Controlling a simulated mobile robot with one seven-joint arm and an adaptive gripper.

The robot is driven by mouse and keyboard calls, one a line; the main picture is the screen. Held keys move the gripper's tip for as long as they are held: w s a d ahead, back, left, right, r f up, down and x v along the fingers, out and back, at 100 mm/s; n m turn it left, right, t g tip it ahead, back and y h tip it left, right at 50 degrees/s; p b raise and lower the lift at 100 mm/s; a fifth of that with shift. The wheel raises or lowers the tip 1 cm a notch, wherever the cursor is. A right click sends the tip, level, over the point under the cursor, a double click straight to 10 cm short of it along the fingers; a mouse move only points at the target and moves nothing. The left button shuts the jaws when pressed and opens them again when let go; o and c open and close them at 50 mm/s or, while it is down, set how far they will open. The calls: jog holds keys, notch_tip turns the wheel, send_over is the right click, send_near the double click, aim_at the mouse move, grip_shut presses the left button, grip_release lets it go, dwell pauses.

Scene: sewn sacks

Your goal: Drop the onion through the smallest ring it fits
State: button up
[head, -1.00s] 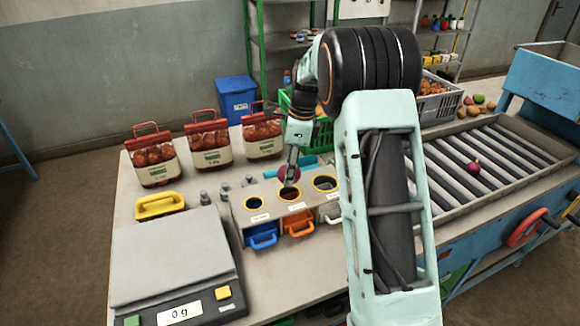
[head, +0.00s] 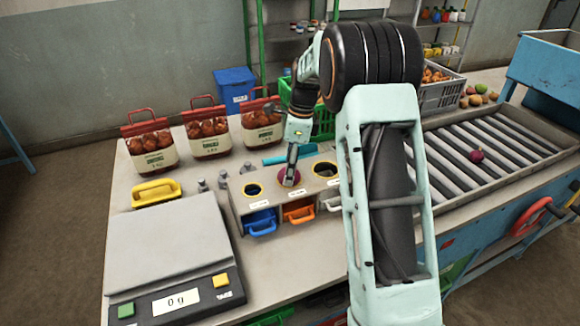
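A grading box (head: 272,206) stands on the table with three round openings in its top. A blue-ringed opening (head: 253,190) is on the left and a yellow-ringed one (head: 325,169) on the right. My gripper (head: 290,178) points down over the middle opening, its fingers at a purple onion (head: 283,179). The onion sits at the middle opening and covers most of it; how deep it is in the ring is hidden. The fingers appear closed on it, seen edge-on. Below the openings are a blue drawer (head: 261,223), an orange drawer (head: 299,212) and a pale drawer (head: 331,203).
A second purple onion (head: 476,155) lies on the roller conveyor (head: 470,180) at right. A scale (head: 170,250) reading 0 g is at front left. Several onion sacks (head: 208,138) stand behind the box. Small weights (head: 223,180) stand left of it.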

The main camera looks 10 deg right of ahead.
notch_tip(320, 180, up, 12)
jog(key=d, duration=0.1)
jog(key=shift+s+d, duration=0.25)
jog(key=shift+d, duration=0.1)
jog(key=shift+o, duration=0.2)
jog(key=shift+f, duration=0.1)
dwell(1.4)
